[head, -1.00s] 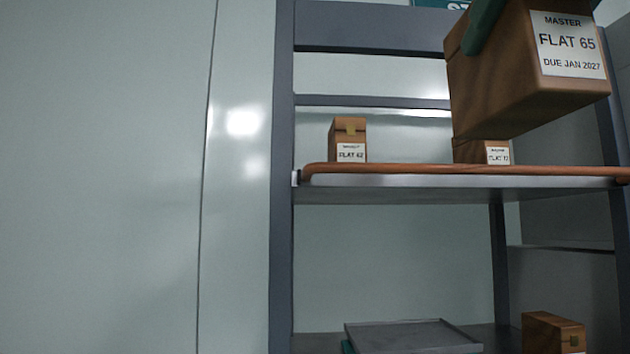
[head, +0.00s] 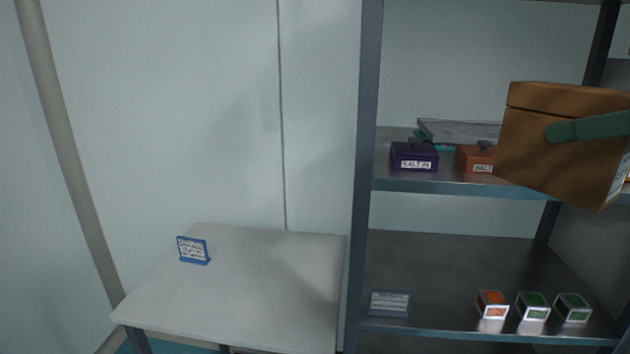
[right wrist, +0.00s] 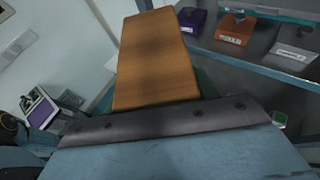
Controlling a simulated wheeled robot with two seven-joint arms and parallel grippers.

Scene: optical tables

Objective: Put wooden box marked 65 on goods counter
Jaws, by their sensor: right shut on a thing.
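The wooden box (head: 550,155) is held up at the right of the head view, in front of the shelf rack. Its label faces right and is barely visible now; a second ago it read FLAT 65. My right gripper (head: 590,128) is shut on it, with one green finger along its side. The box also fills the upper middle of the right wrist view (right wrist: 155,60). A pale table (head: 260,285) with a small blue sign stands at lower left; the sign's text is too small to read, so I cannot tell if this is the goods counter. My left gripper is out of view.
The blue sign (head: 193,250) stands at the table's left; the rest of its top is bare. The rack post (head: 362,180) rises beside the table. Shelves hold a purple box (head: 413,157), an orange box (head: 474,158) and several small orange and green boxes (head: 533,306).

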